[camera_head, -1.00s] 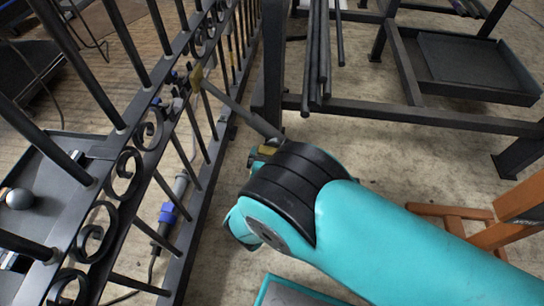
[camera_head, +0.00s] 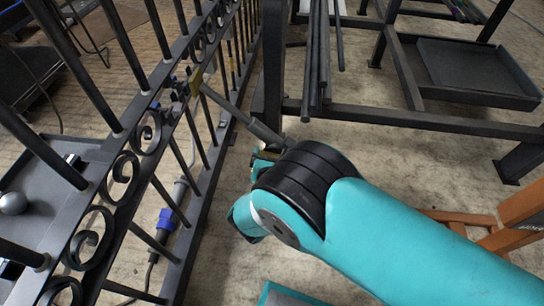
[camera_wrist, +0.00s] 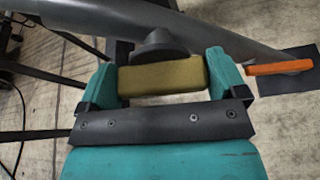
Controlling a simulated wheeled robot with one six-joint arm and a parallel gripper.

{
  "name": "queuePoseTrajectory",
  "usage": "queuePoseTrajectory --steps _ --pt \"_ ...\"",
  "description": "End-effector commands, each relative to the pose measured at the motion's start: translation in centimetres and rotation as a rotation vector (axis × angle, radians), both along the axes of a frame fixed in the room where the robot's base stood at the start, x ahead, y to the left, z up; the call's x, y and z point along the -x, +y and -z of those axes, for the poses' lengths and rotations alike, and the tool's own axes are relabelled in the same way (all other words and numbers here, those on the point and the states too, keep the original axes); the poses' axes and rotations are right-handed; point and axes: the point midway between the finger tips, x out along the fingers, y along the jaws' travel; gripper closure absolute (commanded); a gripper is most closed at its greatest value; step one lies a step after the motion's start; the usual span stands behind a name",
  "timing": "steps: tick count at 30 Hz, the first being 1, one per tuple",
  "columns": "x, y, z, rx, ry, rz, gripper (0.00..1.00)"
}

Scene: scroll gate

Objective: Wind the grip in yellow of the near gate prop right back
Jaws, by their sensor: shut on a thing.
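The near gate prop (camera_head: 239,115) is a grey tube running from a yellowish bracket on the black gate (camera_head: 134,135) down to the right, toward my arm. In the wrist view the yellow grip (camera_wrist: 161,78) is a block lying between the two teal fingers of my gripper (camera_wrist: 170,80), which is shut on it. Behind the grip is a dark round hub (camera_wrist: 160,48), with the grey prop tube (camera_wrist: 205,35) beyond.
A black metal rack (camera_head: 415,117) with long rods and a tray stands at the right. A grey tray (camera_head: 60,190) with a ball lies beyond the gate. Bare floor shows below the rack.

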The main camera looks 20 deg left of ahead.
Motion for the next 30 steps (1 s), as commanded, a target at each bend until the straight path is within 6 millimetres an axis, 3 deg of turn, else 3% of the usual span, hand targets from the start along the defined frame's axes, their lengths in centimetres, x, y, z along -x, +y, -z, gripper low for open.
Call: queuePoseTrajectory --steps 11,30 --pt "-0.04 -0.27 0.06 -0.207 0.053 0.0 0.33" --pt "-0.06 -0.6 0.62 -0.794 0.194 -0.001 0.33"
